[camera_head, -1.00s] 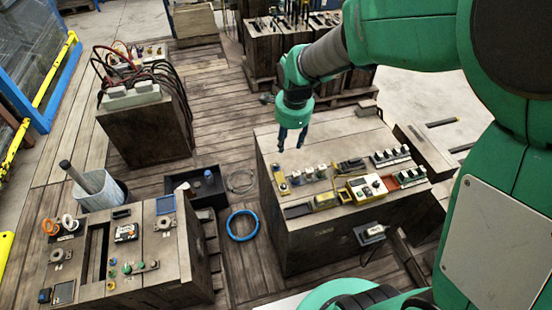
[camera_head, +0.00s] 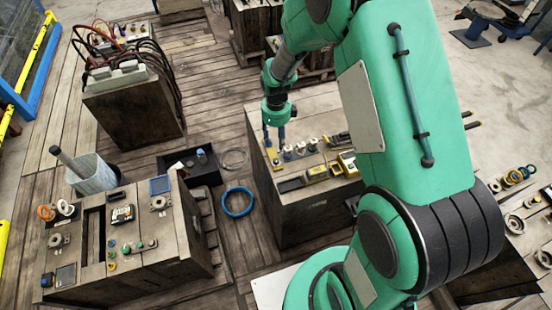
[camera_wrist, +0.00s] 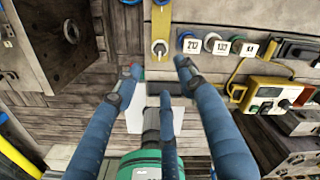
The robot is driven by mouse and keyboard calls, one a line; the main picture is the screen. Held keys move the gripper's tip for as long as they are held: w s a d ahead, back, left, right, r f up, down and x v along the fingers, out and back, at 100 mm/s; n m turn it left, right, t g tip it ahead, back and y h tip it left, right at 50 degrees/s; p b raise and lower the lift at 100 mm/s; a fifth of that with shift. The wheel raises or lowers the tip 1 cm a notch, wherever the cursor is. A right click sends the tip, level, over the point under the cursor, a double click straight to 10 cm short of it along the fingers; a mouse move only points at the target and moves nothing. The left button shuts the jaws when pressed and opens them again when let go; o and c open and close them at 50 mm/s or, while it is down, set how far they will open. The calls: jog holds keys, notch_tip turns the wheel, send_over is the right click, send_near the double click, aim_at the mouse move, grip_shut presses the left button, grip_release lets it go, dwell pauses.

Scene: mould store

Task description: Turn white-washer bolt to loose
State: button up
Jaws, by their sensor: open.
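A yellow strip (camera_wrist: 161,22) lies on the bench near its left edge in the wrist view. It carries a small bolt with a round white washer (camera_wrist: 159,47), apparently the white-washer bolt. In the head view the strip (camera_head: 276,161) is at the bench's left side, and the bolt is too small to make out. My gripper (camera_head: 274,141) hangs pointing down just over the strip's far end. In the wrist view my gripper (camera_wrist: 160,73) has its blue fingers spread, with nothing between them. The bolt shows just beyond the fingertips, not touched.
Several labelled knobs (camera_wrist: 214,43) stand right of the strip. A yellow device (camera_wrist: 266,94) sits further right. A blue ring (camera_head: 238,202) and a black tray (camera_head: 205,171) lie on the floor left of the bench. Another bench (camera_head: 165,225) stands at the left.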

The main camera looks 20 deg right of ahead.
aim_at(276, 160)
jog(key=shift+f, duration=0.1)
notch_tip(276, 160, down, 14)
jog(key=shift+r+b, duration=0.2)
jog(key=shift+b, duration=0.9)
grip_shut()
